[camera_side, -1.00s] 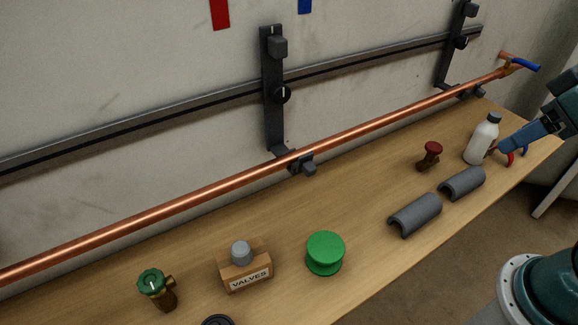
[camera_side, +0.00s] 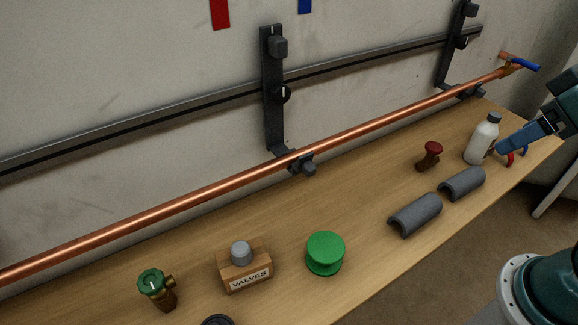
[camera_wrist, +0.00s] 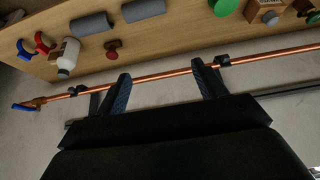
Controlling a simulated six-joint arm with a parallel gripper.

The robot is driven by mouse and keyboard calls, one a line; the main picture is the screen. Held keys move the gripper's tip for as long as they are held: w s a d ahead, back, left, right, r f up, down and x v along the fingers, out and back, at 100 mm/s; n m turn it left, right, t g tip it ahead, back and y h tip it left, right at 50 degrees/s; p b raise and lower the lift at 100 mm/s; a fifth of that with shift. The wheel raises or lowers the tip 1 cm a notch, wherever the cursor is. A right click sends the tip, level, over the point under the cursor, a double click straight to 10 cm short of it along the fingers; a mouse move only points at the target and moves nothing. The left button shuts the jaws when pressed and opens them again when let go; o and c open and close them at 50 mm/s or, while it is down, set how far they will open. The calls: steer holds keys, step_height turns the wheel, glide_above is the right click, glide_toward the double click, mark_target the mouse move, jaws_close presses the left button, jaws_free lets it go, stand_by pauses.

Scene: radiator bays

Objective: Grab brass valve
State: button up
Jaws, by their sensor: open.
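A brass valve with a green handwheel (camera_side: 155,287) stands at the near left of the bench; in the wrist view a green-and-brass piece (camera_wrist: 312,16) shows at the top right edge. A second brass-brown fitting with a dark red knob (camera_side: 429,157) stands toward the right of the bench, and it shows in the wrist view (camera_wrist: 112,50). My gripper (camera_side: 505,146) is at the far right, beside the white bottle in the picture. In the wrist view its blue fingers (camera_wrist: 161,72) are spread apart with nothing held between them.
A copper pipe (camera_side: 210,192) runs along the wall on a bracket. A wooden VALVES block (camera_side: 262,277), a green spool (camera_side: 325,254), two grey half-shells (camera_side: 415,217) and a white bottle (camera_side: 480,143) stand on the bench (camera_side: 355,250). A dark ring (camera_side: 218,321) is cut off below.

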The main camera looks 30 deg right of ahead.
steer(key=shift+w, duration=0.1)
steer(key=w+d+f+m+g, duration=0.1)
steer(key=w+d+m, duration=0.35)
steer(key=w, duration=0.25)
steer(key=w+d+f+m+g, duration=0.1)
steer(key=w+d+m+g, duration=0.1)
steer(key=w+d+m, duration=0.45)
steer(key=w+d+f+m+g, duration=0.1)
steer(key=w+d+f+m, duration=0.2)
steer(key=w+d+f, duration=0.2)
steer(key=w+d+f+m+g, duration=0.1)
steer(key=w+d+f+m, duration=0.3)
steer(key=f, duration=0.6)
steer(key=shift+w+d+g, duration=0.3)
steer(key=shift+w+d, duration=0.2)
steer(key=shift+d, duration=0.55)
